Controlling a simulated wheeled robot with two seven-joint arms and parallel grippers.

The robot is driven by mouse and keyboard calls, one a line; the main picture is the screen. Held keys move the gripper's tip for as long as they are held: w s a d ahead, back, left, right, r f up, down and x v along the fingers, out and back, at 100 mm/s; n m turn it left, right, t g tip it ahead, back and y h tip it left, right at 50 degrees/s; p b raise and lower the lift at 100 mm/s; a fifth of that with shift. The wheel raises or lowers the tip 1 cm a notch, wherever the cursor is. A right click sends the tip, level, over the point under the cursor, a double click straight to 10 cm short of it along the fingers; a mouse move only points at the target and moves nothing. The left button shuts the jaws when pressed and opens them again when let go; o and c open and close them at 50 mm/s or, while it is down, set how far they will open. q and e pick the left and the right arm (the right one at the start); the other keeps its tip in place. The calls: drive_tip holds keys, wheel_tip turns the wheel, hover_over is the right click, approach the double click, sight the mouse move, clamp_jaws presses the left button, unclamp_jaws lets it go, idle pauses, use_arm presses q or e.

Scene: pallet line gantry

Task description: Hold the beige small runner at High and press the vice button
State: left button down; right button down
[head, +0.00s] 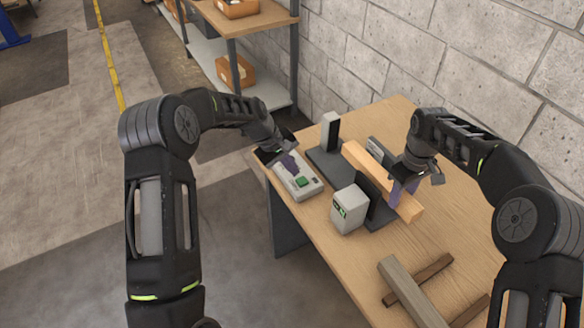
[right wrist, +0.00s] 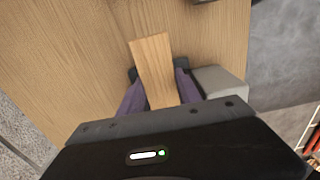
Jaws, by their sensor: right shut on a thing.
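The beige small runner (head: 356,156) is a light wooden bar lying slantwise across the dark vice (head: 324,160) on the table. My right gripper (head: 402,192) is shut on the runner near its front end. In the right wrist view the runner (right wrist: 153,65) sits between the two purple fingers (right wrist: 158,98). A grey button box (head: 308,190) with a green button (head: 302,182) lies at the table's left edge. My left gripper (head: 287,163) is over the far part of this box, behind the green button. Its finger gap is unclear. I cannot read a High mark.
A grey block with a green label (head: 347,211) stands at the vice's near side. Several loose wooden bars, including a greyish one (head: 408,285) and a brown one (head: 432,272), lie on the near table. A shelf with boxes (head: 262,20) and a block wall stand behind.

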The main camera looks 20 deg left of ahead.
drive_tip(key=shift+w+d, duration=0.1)
drive_tip(key=shift+w, duration=0.05)
drive_tip(key=shift+w+d, duration=0.4)
drive_tip(key=shift+w, duration=0.15)
use_arm(q)
drive_tip(key=shift+d+f, duration=0.1)
drive_tip(key=shift+f, duration=0.15)
idle(1.5)
